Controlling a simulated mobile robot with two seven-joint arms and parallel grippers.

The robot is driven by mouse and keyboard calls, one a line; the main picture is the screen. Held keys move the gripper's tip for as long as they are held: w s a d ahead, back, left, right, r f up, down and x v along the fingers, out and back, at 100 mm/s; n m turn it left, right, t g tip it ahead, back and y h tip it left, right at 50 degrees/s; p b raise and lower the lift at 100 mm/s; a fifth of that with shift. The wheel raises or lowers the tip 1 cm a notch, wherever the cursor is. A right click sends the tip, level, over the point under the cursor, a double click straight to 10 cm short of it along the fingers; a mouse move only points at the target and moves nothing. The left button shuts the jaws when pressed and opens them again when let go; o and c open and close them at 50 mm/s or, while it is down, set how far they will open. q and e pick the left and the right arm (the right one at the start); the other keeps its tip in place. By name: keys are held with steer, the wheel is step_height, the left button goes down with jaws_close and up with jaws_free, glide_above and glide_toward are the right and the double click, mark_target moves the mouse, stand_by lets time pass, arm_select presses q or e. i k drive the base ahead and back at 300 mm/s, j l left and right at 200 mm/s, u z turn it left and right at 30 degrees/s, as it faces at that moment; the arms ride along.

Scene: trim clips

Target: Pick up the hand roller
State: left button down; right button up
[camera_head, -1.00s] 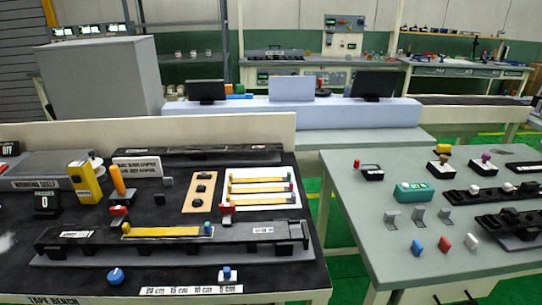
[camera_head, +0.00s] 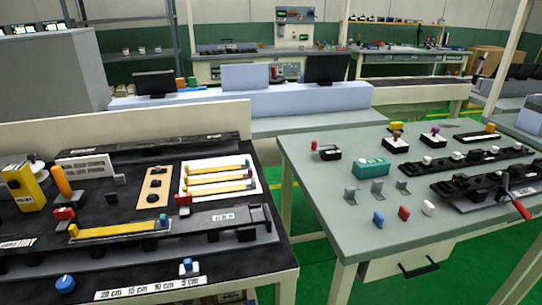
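I cannot tell for sure which item is the hand roller. A tool with a red handle and dark metal frame (camera_head: 515,203) is at the right edge of the right table, by the black clip fixture. A small red-topped item in a black holder (camera_head: 326,152) stands at that table's back left. An orange cylinder (camera_head: 61,181) stands tilted on the left bench beside a yellow box. Neither of my grippers is in view.
The grey-green right table (camera_head: 332,215) also holds a teal device (camera_head: 371,167), metal brackets and small coloured blocks. The black left bench (camera_head: 40,285) carries a long fixture with a yellow strip (camera_head: 115,231). A gap with green floor separates them.

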mark_target(67, 195)
steer(key=u, duration=1.45)
